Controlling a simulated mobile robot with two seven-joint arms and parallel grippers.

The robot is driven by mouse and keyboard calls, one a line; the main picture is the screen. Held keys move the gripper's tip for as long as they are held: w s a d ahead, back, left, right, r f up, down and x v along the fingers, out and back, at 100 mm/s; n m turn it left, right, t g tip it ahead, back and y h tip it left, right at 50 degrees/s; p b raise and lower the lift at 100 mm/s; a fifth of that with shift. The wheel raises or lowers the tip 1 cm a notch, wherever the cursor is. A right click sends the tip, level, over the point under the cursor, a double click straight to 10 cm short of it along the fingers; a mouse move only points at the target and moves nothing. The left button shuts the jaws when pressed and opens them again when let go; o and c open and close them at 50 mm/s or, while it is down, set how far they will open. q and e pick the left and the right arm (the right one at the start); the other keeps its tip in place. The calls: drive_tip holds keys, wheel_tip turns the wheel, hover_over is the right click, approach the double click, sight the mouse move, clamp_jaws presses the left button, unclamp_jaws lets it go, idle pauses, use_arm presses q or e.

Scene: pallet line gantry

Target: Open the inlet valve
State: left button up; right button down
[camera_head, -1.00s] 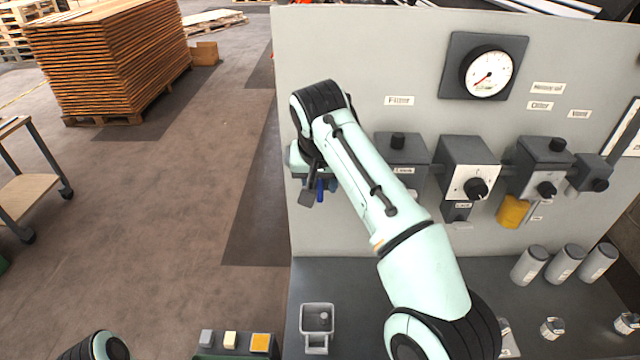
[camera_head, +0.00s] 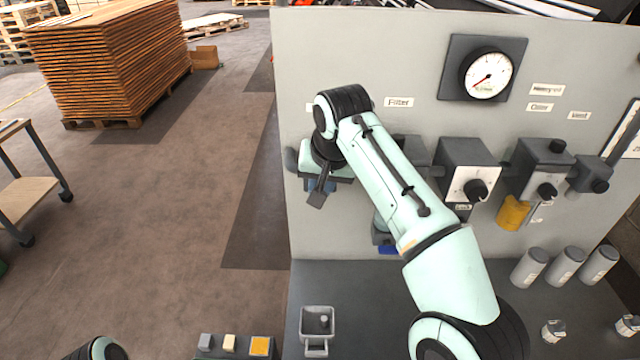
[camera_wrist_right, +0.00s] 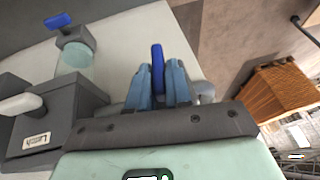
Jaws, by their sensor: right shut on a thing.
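The inlet valve's blue handle (camera_wrist_right: 157,70) stands between the two blue-grey fingers of my right gripper (camera_wrist_right: 158,82) in the right wrist view. The fingers are closed on it from both sides. In the head view my right gripper (camera_head: 320,186) is at the left end of the panel's row of units, and my wrist hides most of the valve. How far the handle is turned cannot be told. The pressure gauge (camera_head: 487,74) has its red needle toward the lower left. My left gripper is out of frame.
A second blue handle (camera_head: 388,250) sits low under the filter bowl; it also shows in the right wrist view (camera_wrist_right: 58,20). Dark units with black knobs (camera_head: 476,190) run to the right. A grey bin (camera_head: 317,310) and several canisters (camera_head: 530,266) stand on the bench.

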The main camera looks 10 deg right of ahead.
drive_tip(key=y, duration=0.1)
drive_tip(key=y+b, duration=0.1)
drive_tip(key=shift+d+f+m+t+y, duration=0.1)
drive_tip(key=shift+d+m+t+y, duration=0.2)
drive_tip(key=shift+d+m, duration=0.1)
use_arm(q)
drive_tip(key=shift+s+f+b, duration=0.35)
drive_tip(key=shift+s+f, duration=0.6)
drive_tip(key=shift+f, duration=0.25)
use_arm(e)
drive_tip(key=shift+t+y, duration=0.3)
drive_tip(key=shift+y, duration=0.7)
drive_tip(key=c, duration=1.1)
unclamp_jaws()
drive_tip(key=shift+s, duration=0.1)
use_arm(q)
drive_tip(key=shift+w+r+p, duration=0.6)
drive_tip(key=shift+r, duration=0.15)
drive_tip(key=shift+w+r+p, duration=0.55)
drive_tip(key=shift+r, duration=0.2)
use_arm(e)
drive_tip(key=shift+v, duration=6.7)
drive_tip(key=shift+d, duration=0.1)
